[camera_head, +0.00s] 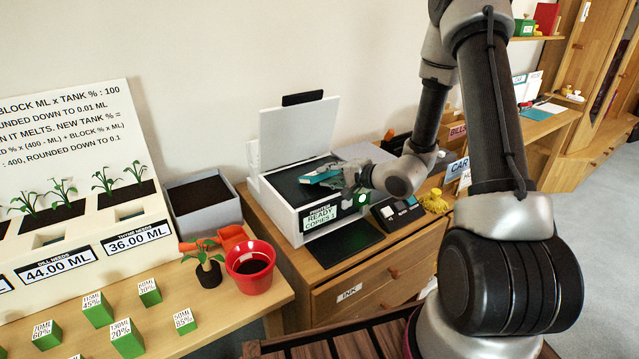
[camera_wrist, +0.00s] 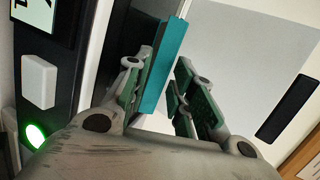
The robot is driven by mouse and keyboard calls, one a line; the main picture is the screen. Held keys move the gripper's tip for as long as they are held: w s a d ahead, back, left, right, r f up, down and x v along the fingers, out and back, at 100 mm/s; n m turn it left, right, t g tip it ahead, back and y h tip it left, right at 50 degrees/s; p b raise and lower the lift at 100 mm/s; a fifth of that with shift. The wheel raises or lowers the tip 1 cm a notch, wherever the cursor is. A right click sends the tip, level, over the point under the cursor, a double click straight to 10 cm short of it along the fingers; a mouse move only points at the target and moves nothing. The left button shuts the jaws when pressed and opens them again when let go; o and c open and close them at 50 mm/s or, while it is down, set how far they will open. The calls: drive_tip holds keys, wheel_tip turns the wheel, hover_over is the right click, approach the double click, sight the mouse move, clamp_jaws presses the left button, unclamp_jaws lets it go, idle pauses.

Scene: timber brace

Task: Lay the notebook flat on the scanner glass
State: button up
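The teal notebook (camera_head: 322,175) is over the dark scanner glass (camera_head: 290,188) in the head view; I cannot tell whether it touches the glass. My gripper (camera_head: 350,178) is at its right end, low over the scanner. In the wrist view the notebook (camera_wrist: 166,65) shows as a teal slab between the fingers of my gripper (camera_wrist: 165,85). It lies close against the left finger, with a pale gap to the right finger, so the gripper looks open around it. The white scanner (camera_head: 300,213) has its lid (camera_head: 297,133) raised; my wrist hides part of its right side.
A panel with a lit green button (camera_head: 362,199) is at the scanner's front; the button also shows in the wrist view (camera_wrist: 35,135). A dark mat (camera_head: 345,246), card reader (camera_head: 398,212) and yellow figure (camera_head: 434,202) are nearby. A red pot (camera_head: 250,268) stands left.

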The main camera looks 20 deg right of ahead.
drive_tip(key=shift+s, duration=0.1)
drive_tip(key=v, duration=0.8)
idle(0.4)
